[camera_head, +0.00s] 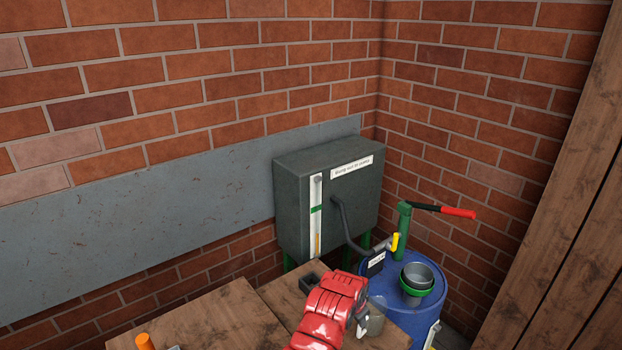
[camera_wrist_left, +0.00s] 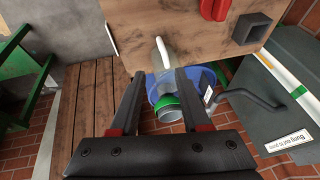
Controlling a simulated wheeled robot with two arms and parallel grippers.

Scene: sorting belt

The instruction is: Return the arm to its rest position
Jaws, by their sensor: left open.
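My left gripper (camera_wrist_left: 160,74) shows in the wrist view with its two dark fingers spread apart and nothing gripped between them. A small cup with a green rim (camera_wrist_left: 168,108) on a blue drum (camera_wrist_left: 205,82) shows beyond the gap between the fingers. I cannot tell the distance. In the head view I cannot make out the left gripper. No right gripper shows in either view.
A wooden table (camera_head: 215,322) carries a dark square cup (camera_head: 310,283) and a red object (camera_head: 330,308). Behind stand a grey tank (camera_head: 290,215) with a hose and the blue drum (camera_head: 375,290) with a red-handled pump (camera_head: 455,212). Brick walls close the corner.

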